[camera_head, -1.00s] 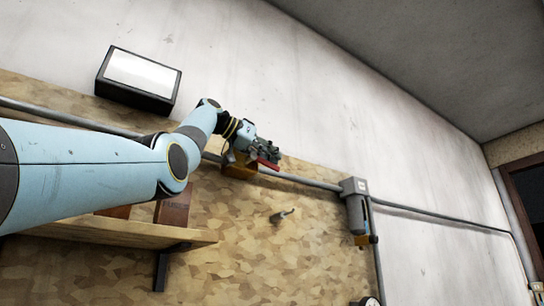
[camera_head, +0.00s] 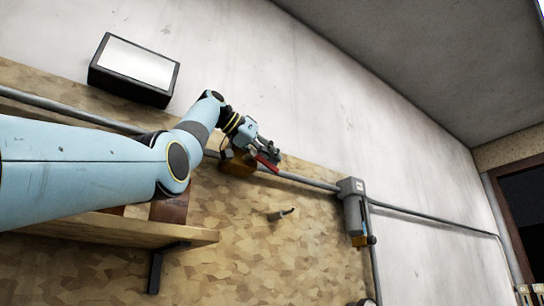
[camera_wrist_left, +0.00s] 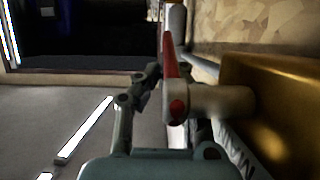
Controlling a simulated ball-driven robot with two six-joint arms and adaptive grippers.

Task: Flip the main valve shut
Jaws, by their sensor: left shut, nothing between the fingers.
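The main valve sits on the grey wall pipe, with a brass body (camera_head: 238,165) and a red lever (camera_head: 266,162). In the left wrist view the brass body (camera_wrist_left: 275,95) fills the right side, and a pale stem joins it to the red lever (camera_wrist_left: 171,75), seen nearly edge-on. My left gripper (camera_head: 268,151) is at the valve, close against the lever, shut with nothing held. In the left wrist view its fingers (camera_wrist_left: 142,88) show just left of the lever; part of the gripper is hidden behind it. I cannot tell whether they touch. My right gripper is out of view.
A wooden shelf (camera_head: 125,229) with brown items is below my left arm. A black-framed white panel (camera_head: 134,68) hangs above it. A peg (camera_head: 281,214) sticks out of the patterned board. A grey box (camera_head: 354,205) sits on the pipe to the right; a doorway is far right.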

